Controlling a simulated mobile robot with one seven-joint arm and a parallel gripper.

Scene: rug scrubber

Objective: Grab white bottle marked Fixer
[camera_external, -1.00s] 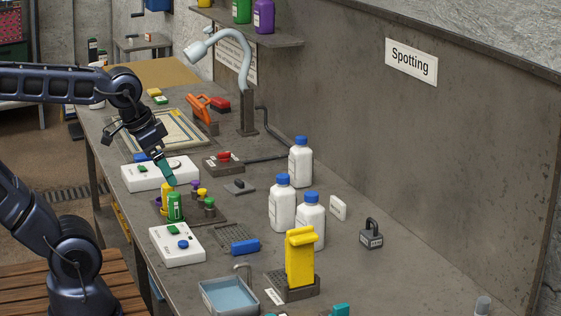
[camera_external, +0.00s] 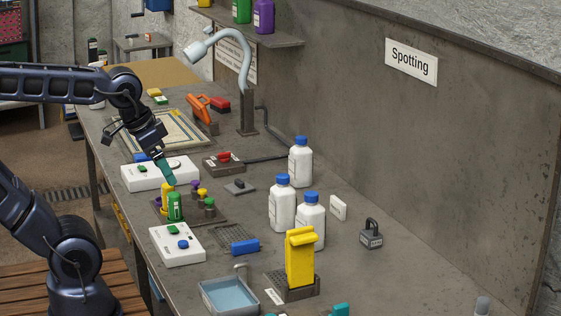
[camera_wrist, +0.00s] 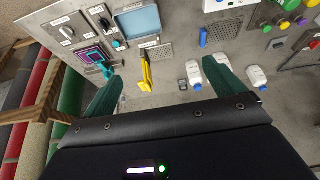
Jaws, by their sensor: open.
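Three white bottles with blue caps stand upright on the grey bench in the external view: a back one (camera_external: 300,163), a middle one (camera_external: 282,205) and a front one (camera_external: 310,218). Their labels are too small to read, so I cannot tell which is marked Fixer. The wrist view also shows white bottles, one left (camera_wrist: 193,73), one partly behind my right finger (camera_wrist: 222,60) and one right (camera_wrist: 257,76). My gripper (camera_external: 166,172) is open and empty, with teal fingers, above the bench left of the bottles. Its fingers also show in the wrist view (camera_wrist: 163,72).
A yellow upright tool (camera_external: 300,258) stands in front of the bottles. A blue tray (camera_external: 228,296) lies at the front edge. A rack with green and yellow small bottles (camera_external: 190,212) is below my gripper. A padlock-shaped weight (camera_external: 371,236) sits right.

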